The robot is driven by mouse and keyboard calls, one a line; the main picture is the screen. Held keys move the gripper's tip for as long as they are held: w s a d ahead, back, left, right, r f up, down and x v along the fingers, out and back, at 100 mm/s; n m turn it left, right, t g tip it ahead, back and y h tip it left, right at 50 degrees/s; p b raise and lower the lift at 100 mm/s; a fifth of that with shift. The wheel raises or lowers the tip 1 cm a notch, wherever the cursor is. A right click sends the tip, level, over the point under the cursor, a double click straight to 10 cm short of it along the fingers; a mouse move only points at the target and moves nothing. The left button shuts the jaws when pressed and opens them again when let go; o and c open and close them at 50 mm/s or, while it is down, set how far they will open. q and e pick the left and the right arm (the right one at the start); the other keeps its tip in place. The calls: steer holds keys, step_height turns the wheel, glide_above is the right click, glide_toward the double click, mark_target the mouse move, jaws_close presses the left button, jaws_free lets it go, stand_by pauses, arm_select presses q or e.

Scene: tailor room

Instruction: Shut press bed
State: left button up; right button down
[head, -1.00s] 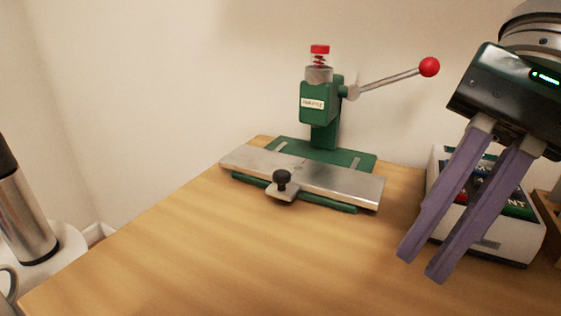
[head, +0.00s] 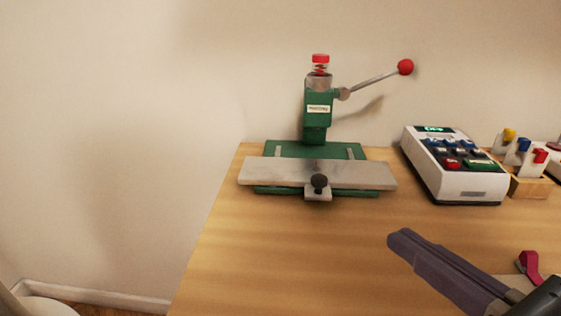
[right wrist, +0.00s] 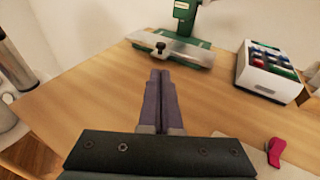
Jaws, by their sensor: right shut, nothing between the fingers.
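The green press (head: 318,108) stands at the back of the wooden table. Its lever ends in a red ball (head: 405,67) and points up to the right. The grey metal press bed (head: 285,172) sticks out in front of the green base, with a black knob (head: 319,183) at its front middle. The bed also shows in the right wrist view (right wrist: 183,50). My right gripper (head: 396,240) is shut and empty over the table, in front of the press and apart from it. My left gripper is not in view.
A white device with coloured buttons (head: 450,165) stands right of the press. Farther right is a wooden holder with coloured clips (head: 529,186). A magenta item (head: 529,268) lies near my right gripper. The table (head: 290,240) before the bed is clear.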

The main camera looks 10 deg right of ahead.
mark_target(323, 183)
steer(key=x, duration=1.3)
steer(key=shift+w+f+b, duration=0.1)
steer(key=shift+w+b, duration=0.25)
steer(key=shift+w, duration=0.05)
